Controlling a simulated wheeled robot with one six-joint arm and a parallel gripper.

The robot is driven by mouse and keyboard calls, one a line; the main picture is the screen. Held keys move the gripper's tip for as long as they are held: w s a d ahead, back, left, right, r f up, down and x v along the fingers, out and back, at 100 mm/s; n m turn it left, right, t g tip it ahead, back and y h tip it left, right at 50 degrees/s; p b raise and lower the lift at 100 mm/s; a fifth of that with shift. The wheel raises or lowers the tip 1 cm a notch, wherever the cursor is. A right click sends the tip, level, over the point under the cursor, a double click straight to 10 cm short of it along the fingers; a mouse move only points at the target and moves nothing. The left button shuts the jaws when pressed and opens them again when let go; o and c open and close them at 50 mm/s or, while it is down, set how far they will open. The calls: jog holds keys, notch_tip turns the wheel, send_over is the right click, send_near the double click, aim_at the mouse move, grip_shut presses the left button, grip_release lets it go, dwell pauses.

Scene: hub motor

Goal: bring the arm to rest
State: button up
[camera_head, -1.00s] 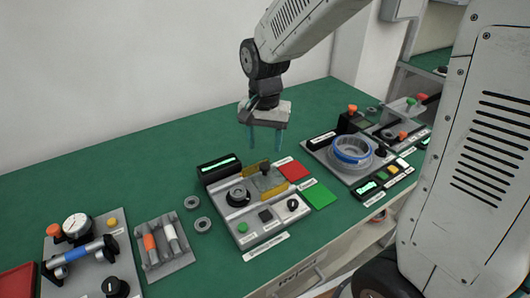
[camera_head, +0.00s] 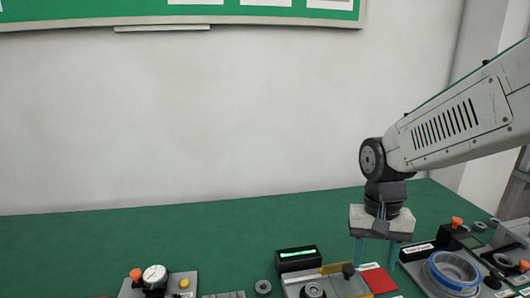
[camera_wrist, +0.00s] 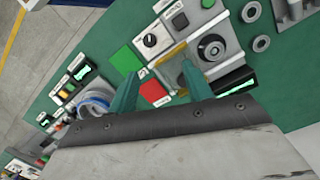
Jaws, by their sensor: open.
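My gripper (camera_head: 374,252) hangs from my arm over the back part of the green bench, above the middle grey fixture (camera_head: 298,284). Its two teal fingers are apart and nothing is between them. In the wrist view my gripper (camera_wrist: 160,85) also shows open, with the red pad (camera_wrist: 154,93) and the fixture beyond the fingers. It appears clear of the things below. My arm reaches in from the right side of the head view.
The red pad (camera_head: 379,280) lies beside the middle fixture. A station with a blue-ringed bowl (camera_head: 453,269) stands to the right. A gauge fixture (camera_head: 154,276) stands at the left. The bench's back strip (camera_head: 150,235) is bare; a white wall (camera_head: 200,120) rises behind.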

jog(key=s+d+r+n+t, duration=0.1)
jog(key=s+d+r, duration=0.1)
jog(key=s, duration=0.5)
jog(key=s+d+r+n+t, duration=0.1)
jog(key=s+r+n, duration=0.1)
jog(key=s+r, duration=0.3)
jog(key=shift+s+d+r+t, duration=0.2)
jog(key=shift+s+d+t, duration=0.2)
jog(key=shift+s, duration=1.4)
